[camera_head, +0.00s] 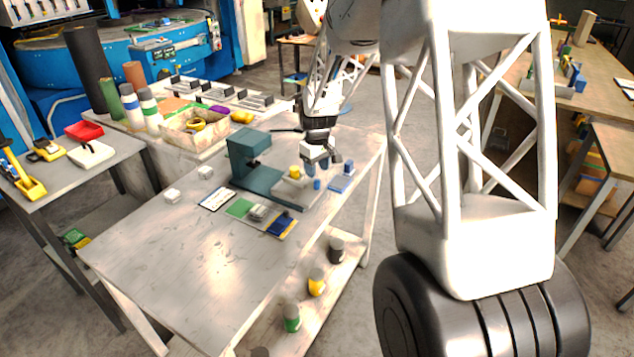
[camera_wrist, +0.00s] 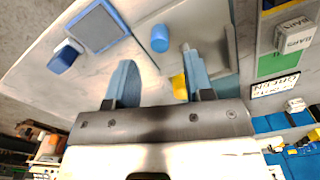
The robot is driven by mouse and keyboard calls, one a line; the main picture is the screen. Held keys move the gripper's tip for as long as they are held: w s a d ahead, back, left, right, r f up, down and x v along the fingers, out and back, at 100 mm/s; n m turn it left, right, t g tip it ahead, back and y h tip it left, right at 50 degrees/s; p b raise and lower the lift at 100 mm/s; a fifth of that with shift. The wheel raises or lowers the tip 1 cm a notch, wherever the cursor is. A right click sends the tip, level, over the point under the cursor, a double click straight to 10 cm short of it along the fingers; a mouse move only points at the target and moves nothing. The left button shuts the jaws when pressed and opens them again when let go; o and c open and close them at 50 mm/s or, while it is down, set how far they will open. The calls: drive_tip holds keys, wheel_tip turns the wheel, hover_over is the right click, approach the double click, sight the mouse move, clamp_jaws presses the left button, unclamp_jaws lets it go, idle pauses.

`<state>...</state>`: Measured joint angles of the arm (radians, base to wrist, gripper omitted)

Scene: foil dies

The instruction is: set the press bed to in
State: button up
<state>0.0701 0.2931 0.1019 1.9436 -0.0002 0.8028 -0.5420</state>
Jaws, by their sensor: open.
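The dark green press (camera_head: 248,155) stands near the back of the middle table. Its pale bed (camera_head: 299,192) lies on the base, stretching out to the right of the press head. A yellow knob (camera_head: 294,172) and a blue cylinder (camera_head: 317,184) are at the bed. My gripper (camera_head: 318,166) is above the bed's right part, open and empty. In the wrist view the open fingers (camera_wrist: 160,78) point over the bed (camera_wrist: 218,45), with the blue cylinder (camera_wrist: 160,38) beyond them. The yellow knob (camera_wrist: 180,86) is partly hidden by the right finger.
A blue-edged pad (camera_head: 340,183) and a blue block (camera_head: 348,167) lie right of the bed. A green-and-blue mat (camera_head: 240,208) with small blocks (camera_head: 258,212) and a printed card (camera_head: 217,199) lie in front of the press. The table's front left is clear.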

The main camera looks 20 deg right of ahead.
sight(317, 180)
drive_tip(key=shift+f, duration=2.8)
drive_tip(key=shift+c, duration=0.3)
clamp_jaws()
